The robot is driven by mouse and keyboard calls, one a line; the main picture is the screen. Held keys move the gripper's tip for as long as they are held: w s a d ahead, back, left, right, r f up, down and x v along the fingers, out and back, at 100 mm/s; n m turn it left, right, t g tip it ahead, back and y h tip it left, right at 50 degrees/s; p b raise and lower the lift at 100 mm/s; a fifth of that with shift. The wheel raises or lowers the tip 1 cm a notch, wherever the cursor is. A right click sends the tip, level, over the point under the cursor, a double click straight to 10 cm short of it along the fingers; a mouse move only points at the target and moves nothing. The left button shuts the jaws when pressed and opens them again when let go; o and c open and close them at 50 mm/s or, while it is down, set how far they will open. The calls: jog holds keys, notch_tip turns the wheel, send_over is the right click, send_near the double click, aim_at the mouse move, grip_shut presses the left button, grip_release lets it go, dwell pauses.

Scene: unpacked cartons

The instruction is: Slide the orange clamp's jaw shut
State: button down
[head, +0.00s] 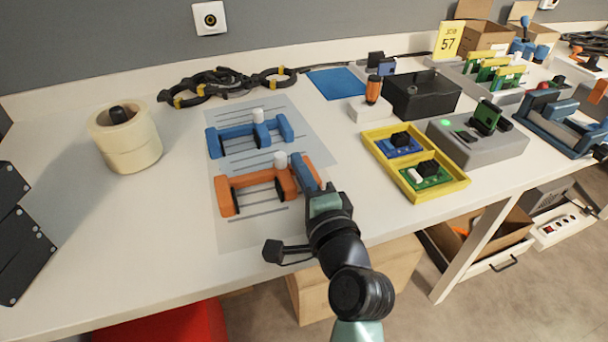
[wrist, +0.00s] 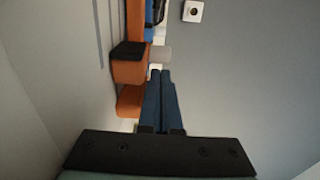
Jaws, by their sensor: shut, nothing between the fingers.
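The orange clamp (head: 251,180) lies on a grey lined mat (head: 236,233) on the bench. Its left end block (head: 225,197) stands well apart from the jaw (head: 285,184) near its right end, so there is a wide gap between them. A pale knob (head: 280,160) stands up by the jaw. My gripper (head: 301,160) is shut and empty, with its dark blue fingers at the clamp's right end. In the wrist view, my fingers (wrist: 161,73) reach beside an orange block (wrist: 128,70) and the knob (wrist: 161,54). I cannot tell whether they touch.
A blue clamp (head: 245,137) lies just behind the orange one. A tape roll (head: 125,137) is at the left, and a yellow tray (head: 440,188) with boards is at the right.

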jog(key=a+p, duration=0.1)
jog(key=a, duration=0.1)
jog(key=s+a+p, duration=0.1)
jog(key=a+p, duration=0.1)
jog(key=s+a+p, duration=0.1)
jog(key=a+p, duration=0.1)
jog(key=a, duration=0.1)
jog(key=shift+r, duration=0.15)
jog(key=shift+a, duration=0.15)
jog(key=shift+s, duration=0.1)
